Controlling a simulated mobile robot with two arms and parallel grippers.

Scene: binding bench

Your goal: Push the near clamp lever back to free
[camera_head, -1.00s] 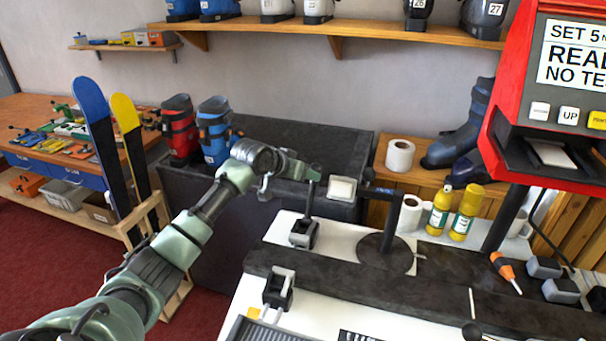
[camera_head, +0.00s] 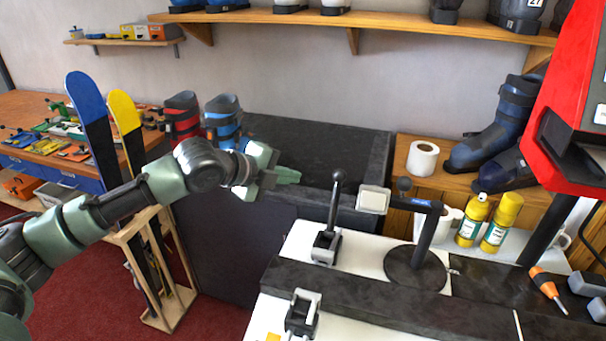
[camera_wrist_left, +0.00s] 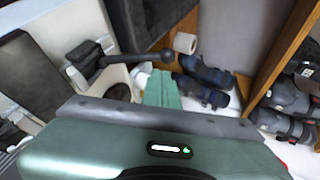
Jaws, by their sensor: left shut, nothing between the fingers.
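A clamp (camera_head: 326,246) stands on the white bench top with its dark lever (camera_head: 334,205) upright, tipped by a ball knob. My right gripper is out of view.
A dark bar (camera_head: 370,300) runs along the bench between the clamps. A round-based stand (camera_head: 416,268) with a pale square head is right of the upright lever. Skis (camera_head: 93,130) stand left.

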